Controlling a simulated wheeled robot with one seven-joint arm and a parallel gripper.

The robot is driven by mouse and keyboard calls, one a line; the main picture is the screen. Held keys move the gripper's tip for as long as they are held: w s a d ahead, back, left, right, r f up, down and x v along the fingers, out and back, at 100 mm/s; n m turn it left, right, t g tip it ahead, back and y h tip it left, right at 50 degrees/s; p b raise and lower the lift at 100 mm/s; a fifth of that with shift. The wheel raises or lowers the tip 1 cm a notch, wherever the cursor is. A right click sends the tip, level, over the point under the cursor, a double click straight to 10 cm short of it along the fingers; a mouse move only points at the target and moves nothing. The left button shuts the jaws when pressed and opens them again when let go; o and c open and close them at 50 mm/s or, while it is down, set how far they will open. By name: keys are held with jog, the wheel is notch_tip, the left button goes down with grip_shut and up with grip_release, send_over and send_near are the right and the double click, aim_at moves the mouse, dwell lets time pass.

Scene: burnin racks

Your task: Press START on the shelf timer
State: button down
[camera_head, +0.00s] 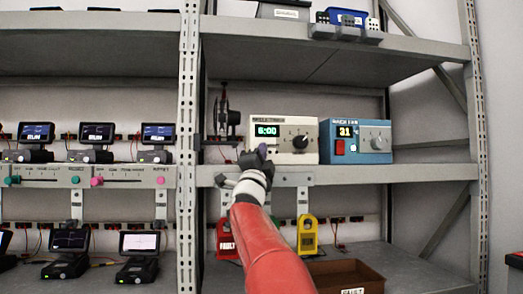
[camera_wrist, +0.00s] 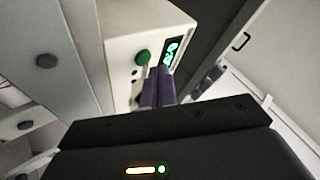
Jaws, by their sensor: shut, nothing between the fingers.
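In the wrist view the timer's face (camera_wrist: 118,35) shows tilted, with a green button (camera_wrist: 143,57) beside the lit display (camera_wrist: 171,52). My gripper (camera_head: 262,150) is shut and empty in front of the timer's lower left. In the wrist view its fingertips (camera_wrist: 158,73) are close beside the green button, over the lower face. I cannot tell whether they touch the face. The button's lettering is not readable.
A blue unit (camera_head: 361,142) with a red switch and a dial stands right of the timer. A dark stand (camera_head: 226,115) is at its left. The shelf edge (camera_head: 400,172) and upright post (camera_head: 188,100) are close.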

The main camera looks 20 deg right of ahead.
jog(key=shift+w, duration=0.15)
jog(key=shift+w+d, duration=0.15)
jog(key=shift+w, duration=0.1)
jog(key=shift+w+d+p, duration=0.1)
jog(key=shift+w+p, duration=0.3)
jog(key=shift+p, duration=0.1)
dwell(0.8)
jog(key=shift+s+a+b, duration=0.25)
jog(key=shift+s+b, duration=0.45)
jog(key=shift+s, duration=0.1)
